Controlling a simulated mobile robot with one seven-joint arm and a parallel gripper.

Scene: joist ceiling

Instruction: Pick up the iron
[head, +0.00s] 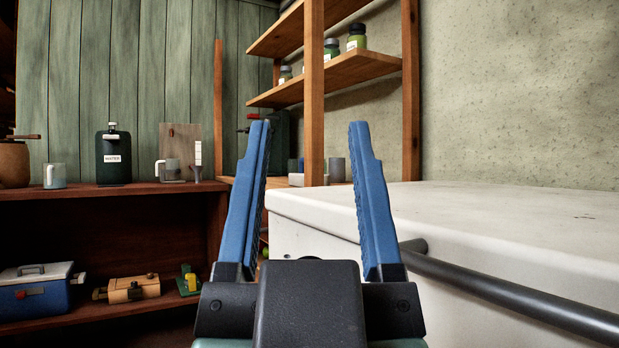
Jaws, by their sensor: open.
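I cannot make out an iron anywhere in this view. A small green and yellow object (188,281) sits on the lower shelf at the left, too small to identify. The gripper's fingers and body hide part of what lies behind them.
A white chest (540,210) with a dark bar (500,289) fills the right. A wooden post (314,90) stands behind my gripper.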

